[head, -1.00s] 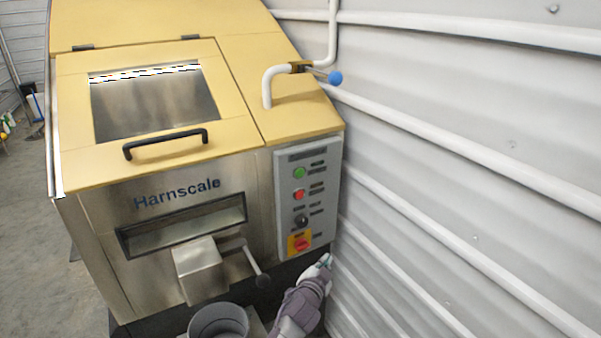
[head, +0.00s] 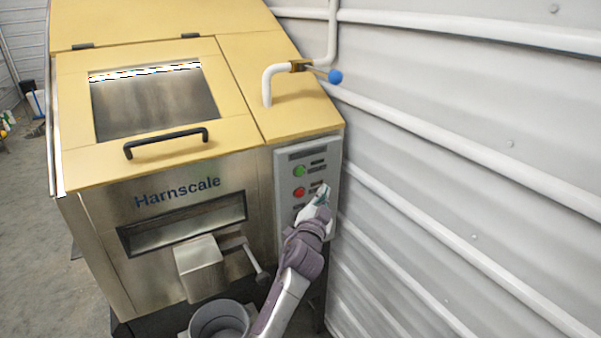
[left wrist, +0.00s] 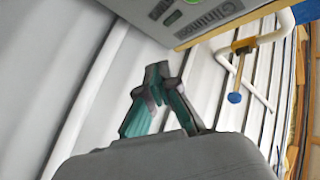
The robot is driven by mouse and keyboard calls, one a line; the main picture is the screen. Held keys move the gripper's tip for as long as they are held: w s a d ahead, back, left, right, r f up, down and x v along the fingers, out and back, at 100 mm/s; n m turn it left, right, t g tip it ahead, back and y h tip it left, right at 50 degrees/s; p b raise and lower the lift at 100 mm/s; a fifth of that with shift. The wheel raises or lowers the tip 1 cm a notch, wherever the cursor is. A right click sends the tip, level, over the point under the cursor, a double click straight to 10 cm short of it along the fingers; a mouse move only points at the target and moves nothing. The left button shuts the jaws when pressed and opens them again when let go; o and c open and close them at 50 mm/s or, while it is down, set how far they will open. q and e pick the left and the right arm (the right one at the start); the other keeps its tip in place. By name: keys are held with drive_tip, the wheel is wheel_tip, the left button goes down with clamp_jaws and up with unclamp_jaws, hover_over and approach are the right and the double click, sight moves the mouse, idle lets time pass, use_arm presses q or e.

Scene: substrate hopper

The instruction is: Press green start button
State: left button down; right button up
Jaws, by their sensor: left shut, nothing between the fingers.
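The green start button (head: 299,171) is near the top of the grey control panel (head: 291,214) on the machine's front right. A red button (head: 299,192) sits below it. My left gripper (head: 323,190) is shut and empty, over the panel's right edge, to the right of the red button and lower than the green one. It appears apart from the green button. In the left wrist view, the closed fingertips (left wrist: 157,72) point toward the control panel (left wrist: 225,20), which is cut off by the top edge. My gripper and arm hide the panel's lower controls. My right gripper is out of view.
The corrugated wall (head: 470,180) stands close on the right of the panel. A pipe with a blue-knobbed valve (head: 335,77) rises above it. A metal spout (head: 199,265), a lever (head: 256,262) and a grey bucket (head: 219,320) are lower left.

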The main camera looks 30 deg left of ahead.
sight(300, 171)
use_arm(q)
drive_tip(key=shift+w+a+b, duration=0.15)
drive_tip(key=shift+w+a, duration=0.6)
drive_tip(key=shift+a, duration=0.5)
drive_tip(key=shift+w+a+b, duration=0.1)
drive_tip(key=shift+w+a, duration=0.6)
drive_tip(key=shift+a, duration=0.55)
drive_tip(key=shift+w+a+b, duration=0.15)
drive_tip(key=shift+w+a, duration=0.6)
drive_tip(key=shift+a, duration=0.5)
drive_tip(key=shift+a, duration=0.1)
drive_tip(key=shift+w+a, duration=0.2)
drive_tip(key=shift+a, duration=0.05)
